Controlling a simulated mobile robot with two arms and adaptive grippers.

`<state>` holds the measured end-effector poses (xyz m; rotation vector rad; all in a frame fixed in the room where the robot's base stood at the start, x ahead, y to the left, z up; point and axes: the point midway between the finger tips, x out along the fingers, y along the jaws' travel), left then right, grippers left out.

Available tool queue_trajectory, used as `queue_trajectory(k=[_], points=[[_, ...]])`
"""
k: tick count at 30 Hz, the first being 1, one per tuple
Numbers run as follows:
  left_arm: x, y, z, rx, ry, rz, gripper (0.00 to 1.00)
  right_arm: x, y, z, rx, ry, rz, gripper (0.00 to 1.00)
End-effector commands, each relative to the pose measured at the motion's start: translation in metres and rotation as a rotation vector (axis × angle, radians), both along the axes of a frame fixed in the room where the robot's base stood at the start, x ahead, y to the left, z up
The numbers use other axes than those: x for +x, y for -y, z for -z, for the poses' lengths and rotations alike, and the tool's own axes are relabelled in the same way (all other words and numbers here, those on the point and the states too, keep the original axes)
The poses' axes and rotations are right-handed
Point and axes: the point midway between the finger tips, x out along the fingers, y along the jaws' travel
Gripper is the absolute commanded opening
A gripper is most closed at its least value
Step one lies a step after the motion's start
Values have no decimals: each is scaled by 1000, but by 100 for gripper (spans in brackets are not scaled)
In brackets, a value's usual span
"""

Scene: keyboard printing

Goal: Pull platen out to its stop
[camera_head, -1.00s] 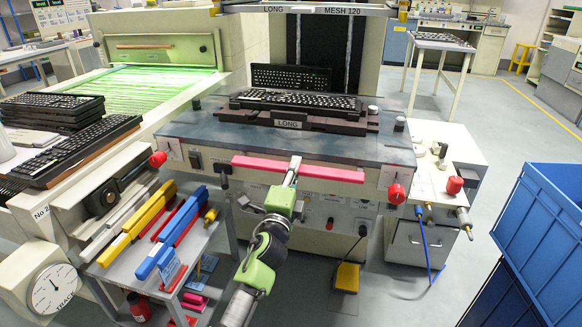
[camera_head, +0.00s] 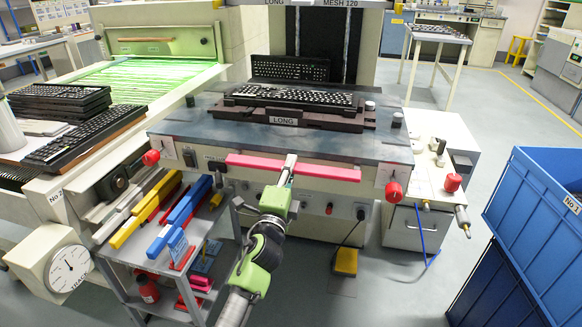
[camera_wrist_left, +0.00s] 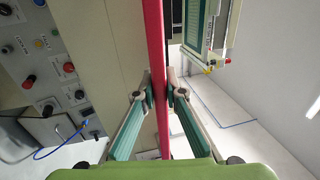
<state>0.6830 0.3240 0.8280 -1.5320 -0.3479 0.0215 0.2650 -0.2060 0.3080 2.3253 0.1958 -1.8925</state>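The platen is a blue-grey slab (camera_head: 206,127) with a cream front panel and a pink bar (camera_head: 293,168) across its front. A black keyboard (camera_head: 297,96) lies on the dark holder marked LONG on top. My left gripper (camera_head: 288,165) is at the middle of the bar. In the left wrist view, its two fingertips (camera_wrist_left: 159,93) press on either side of the pink bar (camera_wrist_left: 155,40), shut on it. My right gripper is not in view.
A tool shelf (camera_head: 213,261) with coloured bars stands at left, near my left arm. Blue bins (camera_head: 535,215) stand at right. A yellow pedal (camera_head: 346,262) is on the floor below the press. Floor between pedal and bins looks mostly clear.

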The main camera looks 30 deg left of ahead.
Motion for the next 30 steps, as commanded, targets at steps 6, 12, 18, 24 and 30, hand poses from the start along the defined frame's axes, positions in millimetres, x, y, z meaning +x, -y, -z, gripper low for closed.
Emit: queue_trajectory(k=[6,12,18,24,30], points=[[-1,1,4,-1,-7,2,28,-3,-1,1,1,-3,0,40],[-1,1,3,-1,-5,1,28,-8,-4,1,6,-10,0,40],[-21,6,9,-1,-6,1,28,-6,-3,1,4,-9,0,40],[-61,15,18,-4,-9,0,28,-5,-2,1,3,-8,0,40],[-96,23,25,-3,-7,-1,28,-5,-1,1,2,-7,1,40]])
